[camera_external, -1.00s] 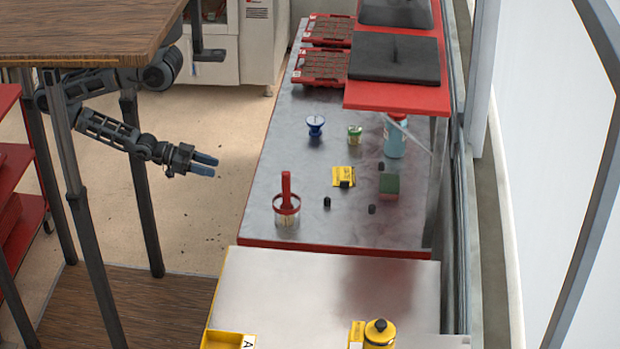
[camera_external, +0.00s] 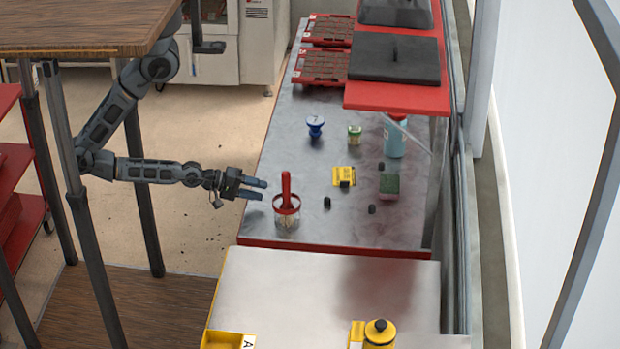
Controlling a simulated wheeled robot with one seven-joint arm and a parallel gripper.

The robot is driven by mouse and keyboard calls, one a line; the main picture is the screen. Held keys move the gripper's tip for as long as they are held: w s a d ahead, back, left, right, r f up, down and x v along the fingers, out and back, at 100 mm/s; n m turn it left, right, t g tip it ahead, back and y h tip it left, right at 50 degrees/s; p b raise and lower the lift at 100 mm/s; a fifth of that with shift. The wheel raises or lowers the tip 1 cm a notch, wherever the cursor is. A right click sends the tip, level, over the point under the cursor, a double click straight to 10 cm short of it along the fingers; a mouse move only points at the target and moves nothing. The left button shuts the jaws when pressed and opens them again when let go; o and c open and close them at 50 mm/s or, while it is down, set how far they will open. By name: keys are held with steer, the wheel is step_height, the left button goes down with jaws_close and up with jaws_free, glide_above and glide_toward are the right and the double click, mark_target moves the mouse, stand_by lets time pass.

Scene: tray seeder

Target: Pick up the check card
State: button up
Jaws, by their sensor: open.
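The check card is most likely the flat yellow card (camera_external: 343,174) with dark markings, lying on the grey metal bench. A small black piece (camera_external: 345,184) stands at its lower right edge. My gripper (camera_external: 266,190) is open and empty, with its two blue-grey fingers pointing right. It is at the bench's left edge, left of the card and clearly apart from it.
Small black pieces (camera_external: 327,202) lie near the card. A green and brown block (camera_external: 389,186), a blue bottle (camera_external: 395,139), a small green-labelled jar (camera_external: 354,134) and a blue funnel-like item (camera_external: 315,126) stand around it. A red shelf (camera_external: 385,97) overhangs the back right.

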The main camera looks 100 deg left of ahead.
mark_target(344, 181)
steer(key=w+a+n, duration=0.1)
steer(key=w+n, duration=0.2)
steer(key=w+a+n+p, duration=0.1)
steer(key=w+a+n, duration=0.1)
steer(key=w+n, duration=0.1)
steer(key=w+a+n, duration=0.1)
steer(key=w+n, duration=0.2)
steer(key=w, duration=0.2)
steer(key=shift+a+f, duration=0.2)
steer(key=shift+f, duration=0.05)
steer(key=w+a+n, duration=0.2)
steer(key=n, duration=0.1)
steer(key=w+a+n, duration=0.2)
steer(key=a+n, duration=0.1)
steer(key=w+a+f+n, duration=0.1)
steer(key=w+a+n, duration=0.1)
steer(key=shift+w+a+n+g+h, duration=0.15)
steer(key=shift+a+n+g+h, duration=0.15)
steer(key=shift+n+h, duration=0.1)
steer(key=shift+p+x, duration=0.3)
steer(key=shift+x, duration=0.85)
steer(key=x, duration=0.4)
steer(key=shift+w+d+r, duration=0.1)
steer(key=shift+w+r, duration=0.15)
steer(key=shift+r, duration=0.05)
steer(key=shift+w+f, duration=0.3)
steer(key=shift+w, duration=0.3)
jaws_close()
